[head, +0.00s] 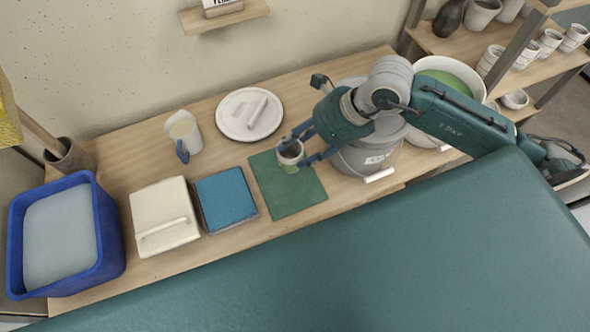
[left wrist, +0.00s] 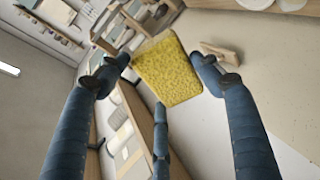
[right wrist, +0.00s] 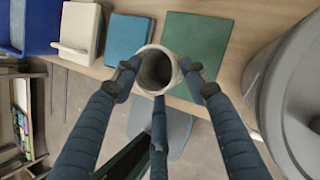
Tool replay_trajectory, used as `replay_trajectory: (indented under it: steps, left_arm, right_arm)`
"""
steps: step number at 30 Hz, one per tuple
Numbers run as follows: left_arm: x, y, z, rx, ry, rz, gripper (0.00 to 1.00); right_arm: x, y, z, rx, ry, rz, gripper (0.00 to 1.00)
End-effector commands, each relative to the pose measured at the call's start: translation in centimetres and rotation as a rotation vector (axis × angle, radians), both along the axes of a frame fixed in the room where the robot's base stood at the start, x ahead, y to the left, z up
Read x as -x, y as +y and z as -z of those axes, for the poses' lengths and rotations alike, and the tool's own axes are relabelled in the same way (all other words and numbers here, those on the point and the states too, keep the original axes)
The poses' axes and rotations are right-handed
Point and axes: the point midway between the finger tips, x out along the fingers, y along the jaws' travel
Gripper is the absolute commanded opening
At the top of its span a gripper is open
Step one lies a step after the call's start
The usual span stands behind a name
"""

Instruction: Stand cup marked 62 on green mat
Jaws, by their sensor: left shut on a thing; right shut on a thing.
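A pale cup (head: 291,160) with a dark inside and a greenish lower part is held in my right gripper (head: 296,155). Its number cannot be read. In the head view it appears over the green mat (head: 285,200); whether its base touches the mat cannot be told. In the right wrist view the cup (right wrist: 155,68) is upright between the fingers of my right gripper (right wrist: 160,75), with the mat (right wrist: 195,45) behind it. My left gripper (left wrist: 165,72) is shut on a yellow sponge (left wrist: 166,68), held up in the air. The sponge's edge (head: 8,120) shows at the head view's left.
A grey lidded bucket (head: 370,155) stands close right of the mat, and a green-filled bucket (head: 450,75) beyond it. A round lid (head: 237,128) lies behind.

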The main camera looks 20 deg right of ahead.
Motion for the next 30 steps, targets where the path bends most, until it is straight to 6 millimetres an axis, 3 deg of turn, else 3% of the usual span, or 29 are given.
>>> replay_trajectory:
  steps: [3,9,14,22,30]
  left_arm:
    - [0.0,0.0,-0.5,0.000,0.000,0.000,0.47]
    - [0.0,0.0,-0.9,0.000,0.000,0.000,0.47]
    - [0.0,0.0,-0.9,0.000,0.000,0.000,0.47]
    - [0.0,0.0,-1.2,0.000,0.000,0.000,0.47]
    - [0.0,0.0,-1.2,0.000,0.000,0.000,0.47]
  right_arm:
    - [0.1,0.1,3.2,-0.003,0.006,0.002,0.00]
    - [0.1,0.1,7.1,-0.001,0.002,-0.001,0.00]
    - [0.0,0.1,8.3,-0.001,0.000,0.000,0.00]
    - [0.0,0.1,12.0,-0.001,0.000,0.000,0.00]
    - [0.0,0.1,12.3,0.000,-0.003,-0.002,0.00]
